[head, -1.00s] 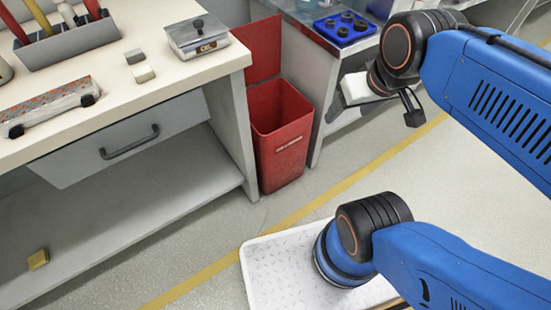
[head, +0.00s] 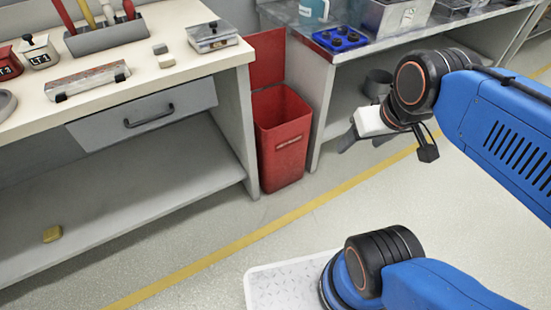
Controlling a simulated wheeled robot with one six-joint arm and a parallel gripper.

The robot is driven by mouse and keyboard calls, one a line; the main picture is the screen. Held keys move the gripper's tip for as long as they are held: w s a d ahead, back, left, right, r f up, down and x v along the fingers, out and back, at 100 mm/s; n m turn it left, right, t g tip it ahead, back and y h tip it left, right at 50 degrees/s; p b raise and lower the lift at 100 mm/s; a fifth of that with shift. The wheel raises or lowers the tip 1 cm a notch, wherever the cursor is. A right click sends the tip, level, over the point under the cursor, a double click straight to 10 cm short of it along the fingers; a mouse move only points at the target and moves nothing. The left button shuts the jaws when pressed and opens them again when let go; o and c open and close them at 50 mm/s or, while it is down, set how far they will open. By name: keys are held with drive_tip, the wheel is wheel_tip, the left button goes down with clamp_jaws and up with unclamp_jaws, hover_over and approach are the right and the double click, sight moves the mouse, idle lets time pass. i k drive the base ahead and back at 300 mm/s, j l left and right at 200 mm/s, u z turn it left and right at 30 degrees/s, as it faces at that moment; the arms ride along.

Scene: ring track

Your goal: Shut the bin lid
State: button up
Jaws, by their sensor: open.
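The red bin (head: 282,150) stands on the floor between the two benches, in the middle of the head view. Its lid (head: 267,58) is open and stands upright behind the bin's mouth. The dark inside of the bin shows from above. My gripper (head: 350,139) is to the right of the bin and apart from it in the picture. Its white body and dark fingers show, and the fingers are open with nothing seen between them.
The left bench (head: 100,115) has a drawer and a lower shelf with a yellow block (head: 52,234). The right bench (head: 390,50) carries a blue tray (head: 341,40) with dark round parts. A yellow line (head: 240,243) crosses the clear floor in front of the bin.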

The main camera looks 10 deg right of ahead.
sight(267, 68)
drive_tip(key=i+j, duration=0.15)
drive_tip(key=i, duration=0.25)
drive_tip(key=i+j, duration=0.15)
drive_tip(key=i, duration=0.25)
drive_tip(key=i+j, duration=0.15)
drive_tip(key=i, duration=0.25)
